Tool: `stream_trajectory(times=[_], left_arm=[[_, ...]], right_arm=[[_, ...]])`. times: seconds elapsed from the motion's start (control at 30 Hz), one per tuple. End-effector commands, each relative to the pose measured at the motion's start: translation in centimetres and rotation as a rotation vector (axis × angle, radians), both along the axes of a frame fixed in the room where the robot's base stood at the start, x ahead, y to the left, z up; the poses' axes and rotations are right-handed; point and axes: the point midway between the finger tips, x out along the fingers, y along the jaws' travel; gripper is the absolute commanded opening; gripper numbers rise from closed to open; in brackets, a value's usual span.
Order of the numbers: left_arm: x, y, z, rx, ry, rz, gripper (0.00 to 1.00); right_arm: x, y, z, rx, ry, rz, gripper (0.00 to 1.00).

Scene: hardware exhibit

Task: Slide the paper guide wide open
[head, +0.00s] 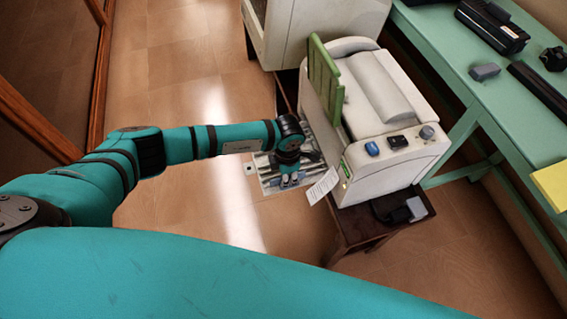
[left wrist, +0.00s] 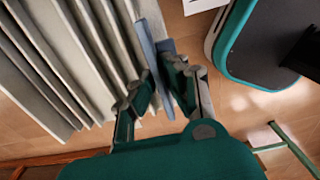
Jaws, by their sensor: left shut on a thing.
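A white printer (head: 385,120) stands on a low dark wooden stand, with a green panel (head: 325,82) raised on its left side. A light ribbed tray (head: 270,184) sticks out from the printer's left side, and its grey slats (left wrist: 65,60) fill the left of the left wrist view. My left gripper (head: 289,182) is over this tray. In the left wrist view the gripper (left wrist: 162,88) is shut on a thin blue-grey upright plate, the paper guide (left wrist: 153,45), beside the slats. The guide is mostly hidden by the gripper in the head view. My right gripper is out of view.
A white printed sheet (head: 322,185) hangs by the printer's near left corner. Another white machine (head: 330,25) stands behind. A green table (head: 500,80) with black devices runs along the right. The tiled floor left of the tray is clear.

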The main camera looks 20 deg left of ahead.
Motion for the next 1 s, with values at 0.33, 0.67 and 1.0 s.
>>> stream_trajectory(times=[0.33, 0.67, 1.0], left_arm=[[0.1, 0.0, 0.1, 0.001, -0.004, 0.001, 0.17], [0.1, 0.0, 0.1, 0.002, -0.005, 0.001, 0.31], [0.3, 0.1, 4.4, 0.001, -0.008, -0.001, 0.31]], right_arm=[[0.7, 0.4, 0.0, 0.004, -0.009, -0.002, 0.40], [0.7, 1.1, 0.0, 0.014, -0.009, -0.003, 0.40], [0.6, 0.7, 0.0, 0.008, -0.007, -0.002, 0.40]])
